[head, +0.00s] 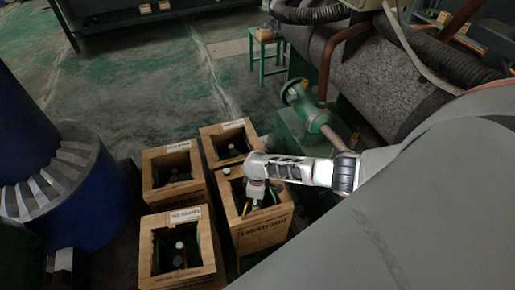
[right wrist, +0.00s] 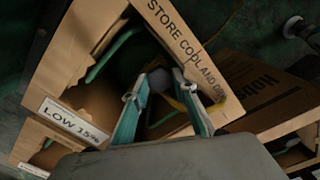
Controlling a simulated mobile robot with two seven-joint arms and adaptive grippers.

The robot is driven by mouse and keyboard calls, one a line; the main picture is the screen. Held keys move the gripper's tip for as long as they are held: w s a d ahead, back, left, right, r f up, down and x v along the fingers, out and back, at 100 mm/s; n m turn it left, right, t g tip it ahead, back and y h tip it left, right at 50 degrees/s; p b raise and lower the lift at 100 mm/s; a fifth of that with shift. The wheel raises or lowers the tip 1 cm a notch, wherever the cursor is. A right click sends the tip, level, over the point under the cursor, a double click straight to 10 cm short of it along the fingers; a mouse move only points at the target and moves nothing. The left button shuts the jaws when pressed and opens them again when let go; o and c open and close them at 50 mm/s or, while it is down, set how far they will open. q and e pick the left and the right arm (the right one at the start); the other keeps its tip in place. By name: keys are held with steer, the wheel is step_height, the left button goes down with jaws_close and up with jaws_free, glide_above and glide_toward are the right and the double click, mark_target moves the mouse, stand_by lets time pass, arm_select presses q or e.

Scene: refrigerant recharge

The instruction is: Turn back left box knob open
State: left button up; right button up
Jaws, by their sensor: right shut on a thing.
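Several open-topped cardboard boxes stand together on the floor. The back left box (head: 154,202) in the head view has a dark capped bottle (head: 174,175) inside and nothing of mine at it. My right gripper (head: 256,203) points down into the front right box (head: 264,235). My left gripper is out of view.
A white label (right wrist: 73,121) reads "LOW 15%". A blue drum (head: 95,215) stands left. A green valve (head: 305,105) and a large pipe (head: 350,60) are behind my arm.

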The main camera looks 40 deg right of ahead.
steer(key=n, duration=0.5)
steer(key=shift+s+a+n, duration=0.1)
steer(key=shift+n, duration=0.2)
steer(key=n, duration=0.4)
steer(key=shift+f+n+b, duration=0.1)
steer(key=shift+n+b, duration=0.2)
steer(key=shift+b, duration=0.05)
steer(key=n, duration=0.2)
steer(key=shift+n, duration=0.3)
steer(key=n+b, duration=0.1)
steer(key=n, duration=0.3)
steer(key=shift+n, duration=1)
steer(key=shift+b, duration=0.3)
steer(key=o, duration=0.9)
steer(key=shift+o, duration=0.9)
